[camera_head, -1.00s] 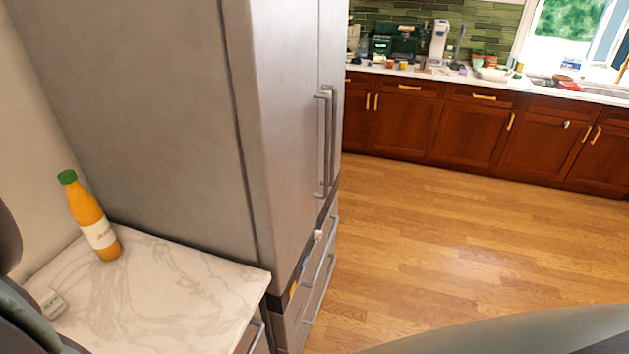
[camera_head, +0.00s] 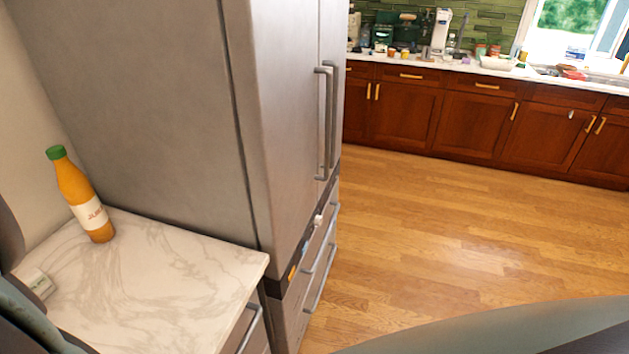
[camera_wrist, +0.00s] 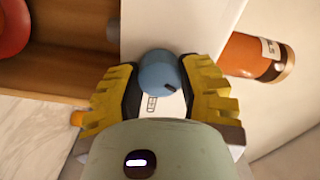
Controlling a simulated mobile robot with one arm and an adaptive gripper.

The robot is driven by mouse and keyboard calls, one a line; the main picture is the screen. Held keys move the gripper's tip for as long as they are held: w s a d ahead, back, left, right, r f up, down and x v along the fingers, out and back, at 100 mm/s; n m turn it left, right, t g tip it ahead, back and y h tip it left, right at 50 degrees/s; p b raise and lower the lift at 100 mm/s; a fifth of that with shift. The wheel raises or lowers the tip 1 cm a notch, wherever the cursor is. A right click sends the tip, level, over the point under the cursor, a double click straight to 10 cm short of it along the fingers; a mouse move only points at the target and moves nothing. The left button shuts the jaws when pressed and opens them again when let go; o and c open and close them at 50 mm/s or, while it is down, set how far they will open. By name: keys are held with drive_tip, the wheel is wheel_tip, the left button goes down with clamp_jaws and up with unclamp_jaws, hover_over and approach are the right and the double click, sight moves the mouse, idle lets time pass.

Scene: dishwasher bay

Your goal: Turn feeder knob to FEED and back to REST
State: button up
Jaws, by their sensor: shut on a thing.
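In the wrist view my gripper (camera_wrist: 160,82) has its two yellow, ridged fingers closed around a round blue knob (camera_wrist: 157,70). A small dark mark shows on the knob's lower right side. The knob sits on a white panel (camera_wrist: 165,25). Dark printed letters ending in "ED" (camera_wrist: 152,104) show just below the knob, partly hidden by my gripper. The rest of the feeder is hidden or outside the frame. My gripper and the knob do not show in the head view.
An orange bottle with a green cap (camera_head: 80,195) stands on the marble counter (camera_head: 165,280), near a small white box (camera_head: 38,284). A tall grey fridge (camera_head: 200,110) borders the counter. A red round thing (camera_wrist: 12,28) is at the wrist view's left. Wooden floor (camera_head: 440,230) is open.

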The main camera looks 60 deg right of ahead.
drive_tip(key=m+b, duration=0.3)
drive_tip(key=m, duration=0.3)
drive_tip(key=shift+f, duration=0.15)
drive_tip(key=m, duration=0.3)
drive_tip(key=shift+m+p, duration=0.35)
drive_tip(key=shift+m, duration=1.55)
drive_tip(key=o, duration=1.2)
drive_tip(key=shift+r, duration=0.2)
